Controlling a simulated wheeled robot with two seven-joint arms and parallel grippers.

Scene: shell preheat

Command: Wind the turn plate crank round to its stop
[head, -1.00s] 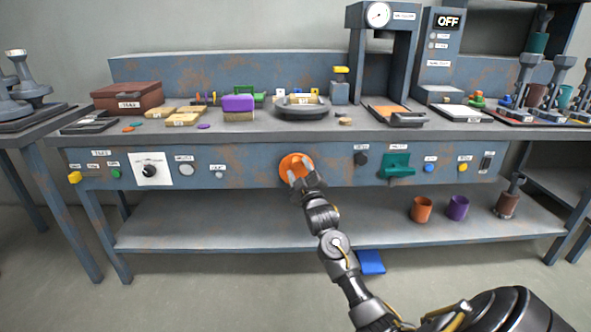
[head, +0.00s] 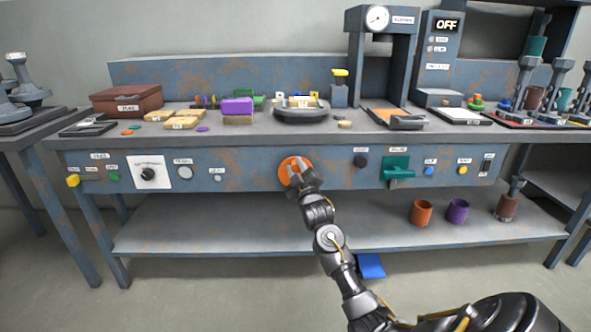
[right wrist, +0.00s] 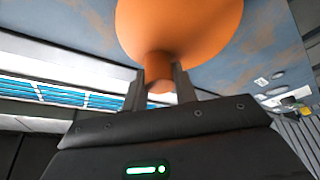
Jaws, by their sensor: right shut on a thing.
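The turn plate crank is an orange disc (head: 288,164) with a short knob, on the front panel of the bench. In the right wrist view the orange disc (right wrist: 180,25) fills the top, and its orange knob (right wrist: 160,72) stands out between my fingers. My right gripper (head: 298,177) is at the disc's lower right and is shut on the knob; it also shows in the right wrist view (right wrist: 161,88). The gripper hides part of the disc in the head view. A round dark turn plate (head: 301,112) sits on the bench top above the crank. My left gripper is not in view.
The panel (head: 245,178) also holds a black dial (head: 148,174), a dark knob (head: 361,161) and a green lever block (head: 397,169). The panel around the disc is clear.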

